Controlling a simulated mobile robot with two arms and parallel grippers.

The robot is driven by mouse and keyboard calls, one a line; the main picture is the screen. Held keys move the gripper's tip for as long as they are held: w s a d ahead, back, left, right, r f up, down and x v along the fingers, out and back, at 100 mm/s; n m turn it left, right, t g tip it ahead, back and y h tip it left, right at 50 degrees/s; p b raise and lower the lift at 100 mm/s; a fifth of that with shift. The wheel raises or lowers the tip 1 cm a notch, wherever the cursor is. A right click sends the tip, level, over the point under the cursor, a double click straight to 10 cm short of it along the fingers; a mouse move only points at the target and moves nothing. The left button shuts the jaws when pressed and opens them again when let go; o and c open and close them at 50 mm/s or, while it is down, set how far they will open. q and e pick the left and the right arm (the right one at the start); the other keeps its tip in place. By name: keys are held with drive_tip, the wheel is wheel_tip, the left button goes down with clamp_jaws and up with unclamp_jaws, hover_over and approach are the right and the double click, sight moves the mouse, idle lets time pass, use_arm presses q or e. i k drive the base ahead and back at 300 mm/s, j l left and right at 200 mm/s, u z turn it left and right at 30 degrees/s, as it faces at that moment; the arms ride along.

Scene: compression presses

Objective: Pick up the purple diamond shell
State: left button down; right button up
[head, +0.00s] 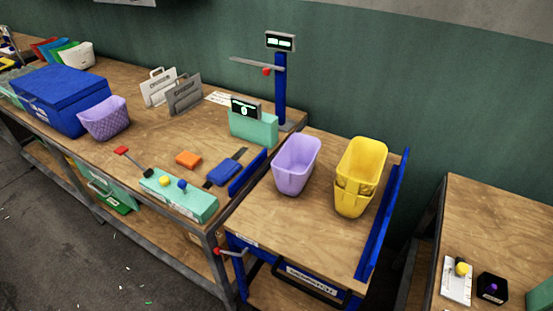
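A purple bin with a diamond-like lattice pattern on its wall (106,119) stands on the long wooden workbench at the left, close beside a blue box. It looks like the purple diamond shell. A second purple bin (294,168), with smoother walls, stands open side up on the cart top in the middle. Neither of my grippers shows in the head view.
Stacked yellow bins (359,175) stand right of the smooth purple bin. The blue box (65,95) is left of the patterned bin. A teal control box (178,195) with a lever, an orange block (188,159) and a blue post (280,90) occupy the workbench's right part.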

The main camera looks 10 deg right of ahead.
sight(106, 119)
drive_tip(key=i+j+z, duration=0.1)
drive_tip(key=j, duration=0.25)
drive_tip(key=i+j+z, duration=0.1)
drive_tip(key=j, duration=0.3)
drive_tip(key=i+j+z, duration=0.15)
drive_tip(key=j, duration=0.25)
drive_tip(key=i, duration=0.1)
